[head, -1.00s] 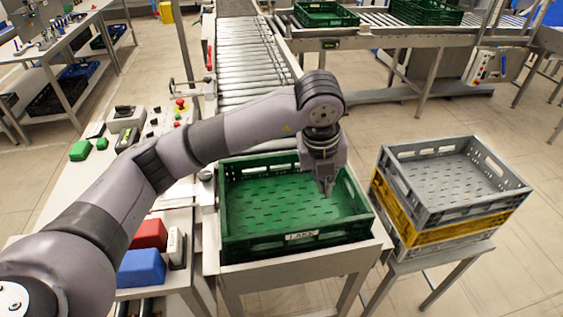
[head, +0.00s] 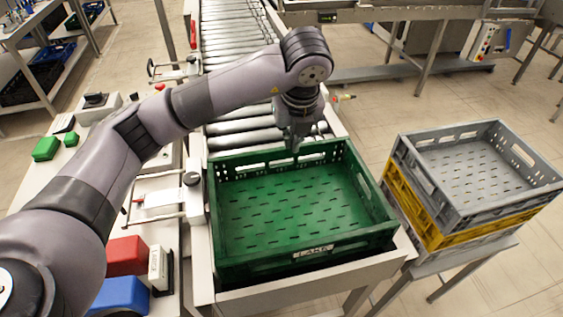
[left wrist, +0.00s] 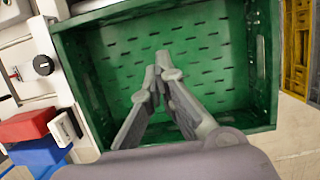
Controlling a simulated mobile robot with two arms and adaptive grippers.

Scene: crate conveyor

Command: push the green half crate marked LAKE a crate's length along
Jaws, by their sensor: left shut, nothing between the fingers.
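The green half crate (head: 360,241) sits on the near end of the roller conveyor, with its white LAKE label (head: 313,250) on the wall facing me. It looks empty. My left gripper (head: 294,148) points down over the crate's far wall, near the middle of that side. In the left wrist view the shut fingers (left wrist: 157,64) show in front of the green crate's floor (left wrist: 210,45), with nothing between them. I cannot tell whether the fingertips touch the crate. My right gripper is not in view.
Free rollers (head: 235,45) run on beyond the crate. A stack of grey and yellow crates (head: 470,205) stands on a stand at right. On the left bench are a red block (head: 126,256), a blue block (head: 120,294), green blocks and a metal bracket beside the crate.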

